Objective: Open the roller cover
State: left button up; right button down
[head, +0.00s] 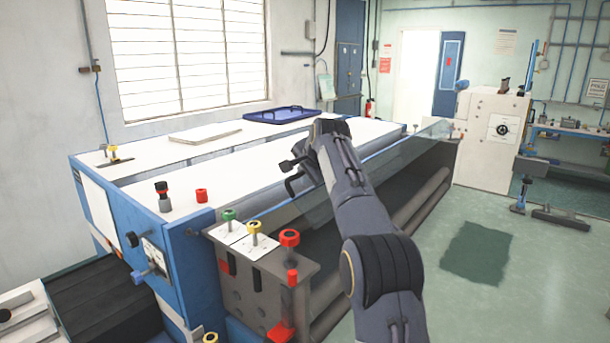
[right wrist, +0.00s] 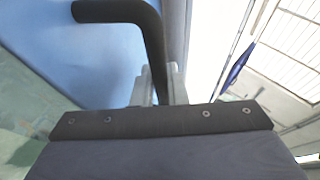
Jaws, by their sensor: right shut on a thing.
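The roller cover (head: 407,152) is a long clear panel along the front of the blue and white machine, above dark rollers (head: 415,192). It looks tilted, but how far it stands open I cannot tell. My right arm reaches over it from the front. My right gripper (head: 297,172) is at the panel's nearer part, shut on a black bent handle (head: 291,187). In the right wrist view the handle (right wrist: 152,38) runs down between the fingers (right wrist: 160,88), with a pale blue surface behind it. The grip itself is partly hidden. My left gripper is out of view.
Red, green and yellow knobs (head: 254,228) stand on the machine's near end plate. A blue tray (head: 281,114) and a white stack (head: 205,133) lie on the machine top. A beige cabinet (head: 490,150) stands beyond the far end. The green floor at right is open.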

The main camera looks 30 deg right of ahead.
jog(key=shift+r, duration=0.3)
jog(key=c, duration=1.5)
grip_release()
jog(key=shift+w+a+f, duration=0.1)
jog(key=shift+o, duration=0.2)
jog(key=shift+f, duration=0.1)
jog(key=shift+b+v, duration=0.8)
jog(key=shift+v, duration=3.2)
jog(key=shift+f, duration=0.1)
jog(key=shift+c, duration=0.2)
